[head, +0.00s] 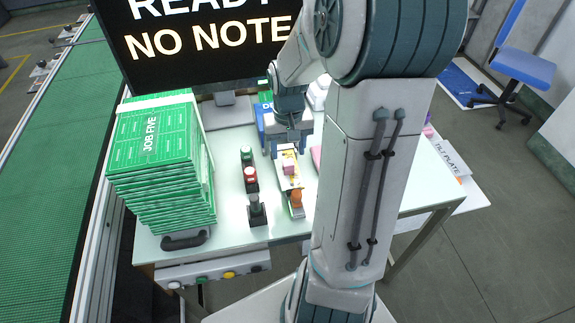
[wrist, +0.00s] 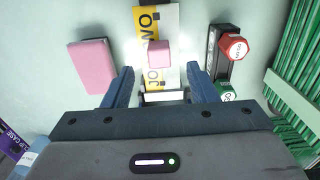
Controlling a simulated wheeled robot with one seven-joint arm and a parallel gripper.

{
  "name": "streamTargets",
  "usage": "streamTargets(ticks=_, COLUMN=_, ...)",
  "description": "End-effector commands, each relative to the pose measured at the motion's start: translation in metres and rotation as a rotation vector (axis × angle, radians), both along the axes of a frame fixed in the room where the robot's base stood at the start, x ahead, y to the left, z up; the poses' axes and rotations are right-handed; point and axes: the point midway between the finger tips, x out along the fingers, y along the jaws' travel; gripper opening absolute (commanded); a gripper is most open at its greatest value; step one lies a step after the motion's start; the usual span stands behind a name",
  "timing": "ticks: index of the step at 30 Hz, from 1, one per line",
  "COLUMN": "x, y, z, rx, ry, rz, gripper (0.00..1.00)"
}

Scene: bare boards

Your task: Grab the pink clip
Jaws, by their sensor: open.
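A small pink block (wrist: 159,54), which I take for the pink clip, sits on a yellow and white card lettered "JO" and "WO" (wrist: 170,22) in the wrist view. The pink block also shows in the head view (head: 289,166), below my gripper. My gripper (wrist: 160,71) is open, with one blue finger to each side of the near end of the card. The pink block lies just beyond the fingertips in the picture, centred between them, with nothing held. In the head view my gripper (head: 287,149) points down over the white table.
A larger pink block (wrist: 92,67) lies left of the card. A holder with red (wrist: 234,47) and green (wrist: 226,92) buttons stands to the right. Stacked green "JOB FIVE" boards (head: 150,140) fill the table's left. A dark screen (head: 150,70) stands behind.

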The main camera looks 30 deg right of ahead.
Motion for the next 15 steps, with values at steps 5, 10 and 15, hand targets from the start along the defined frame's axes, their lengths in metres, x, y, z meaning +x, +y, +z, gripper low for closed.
streamTargets(ticks=5, x=0.000, y=0.000, z=-0.011, rx=0.001, ry=0.000, rz=0.000, gripper=0.53)
streamTargets(ticks=10, x=0.000, y=-0.001, z=-0.030, rx=0.003, ry=0.003, rz=0.001, gripper=0.53)
streamTargets(ticks=15, x=0.001, y=-0.001, z=-0.052, rx=0.002, ry=0.002, rz=0.001, gripper=0.53)
